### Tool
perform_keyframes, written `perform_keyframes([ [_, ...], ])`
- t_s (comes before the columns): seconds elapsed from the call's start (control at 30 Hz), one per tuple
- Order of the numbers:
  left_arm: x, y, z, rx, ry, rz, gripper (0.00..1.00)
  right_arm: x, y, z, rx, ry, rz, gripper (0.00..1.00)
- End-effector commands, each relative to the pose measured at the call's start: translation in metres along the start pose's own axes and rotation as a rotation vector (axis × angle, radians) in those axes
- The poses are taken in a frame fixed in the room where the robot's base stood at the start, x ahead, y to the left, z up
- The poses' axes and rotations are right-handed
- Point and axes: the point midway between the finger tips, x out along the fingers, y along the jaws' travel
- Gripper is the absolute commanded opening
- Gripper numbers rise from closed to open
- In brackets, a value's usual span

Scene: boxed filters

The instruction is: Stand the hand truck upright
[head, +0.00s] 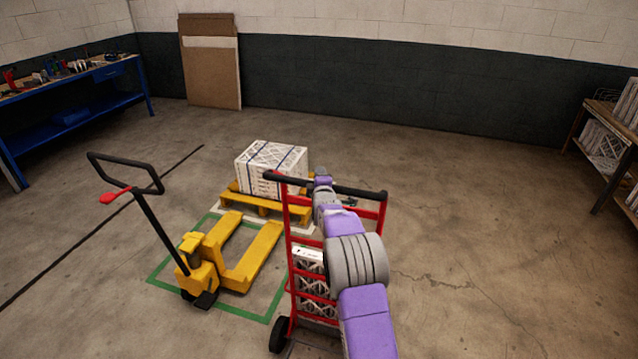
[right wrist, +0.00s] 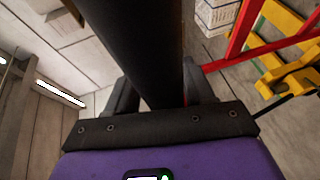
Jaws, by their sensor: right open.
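The red hand truck (head: 287,232) stands at the lower middle of the head view, with boxed filters (head: 309,258) stacked in its frame. My right arm partly covers it, so I cannot tell how far it is tilted. Its black top handle (head: 356,191) runs crosswise. My right gripper (head: 322,180) is at this handle, largely hidden by my own arm in the head view. In the right wrist view the open fingers (right wrist: 160,88) lie on either side of the black handle bar (right wrist: 130,35). My left gripper is not in view.
A yellow pallet jack (head: 200,262) stands left of the truck inside green floor tape. A strapped carton (head: 271,168) sits on a yellow pallet (head: 262,204) behind. A blue workbench (head: 70,110) is far left, a shelf (head: 603,150) far right. The floor right of the truck is clear.

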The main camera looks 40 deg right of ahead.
Motion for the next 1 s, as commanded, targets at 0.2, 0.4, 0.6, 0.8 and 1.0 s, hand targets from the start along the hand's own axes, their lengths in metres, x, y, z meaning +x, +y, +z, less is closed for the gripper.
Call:
perform_keyframes([
  [0.2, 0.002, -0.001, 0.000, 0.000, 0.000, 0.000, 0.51, -0.017, 0.000, 0.000, 0.000, 0.000, -0.001, 0.53],
  [0.4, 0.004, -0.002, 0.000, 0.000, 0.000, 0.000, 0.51, -0.045, 0.000, -0.002, 0.001, 0.002, -0.001, 0.53],
  [0.6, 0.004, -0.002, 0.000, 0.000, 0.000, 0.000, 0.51, -0.067, 0.001, -0.002, 0.000, 0.003, 0.002, 0.53],
  [0.8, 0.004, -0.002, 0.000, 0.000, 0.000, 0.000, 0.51, -0.076, 0.001, -0.002, -0.001, 0.001, 0.002, 0.53],
  [1.0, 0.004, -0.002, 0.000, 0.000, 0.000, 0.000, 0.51, -0.076, 0.001, -0.002, 0.000, 0.001, 0.002, 0.53],
])
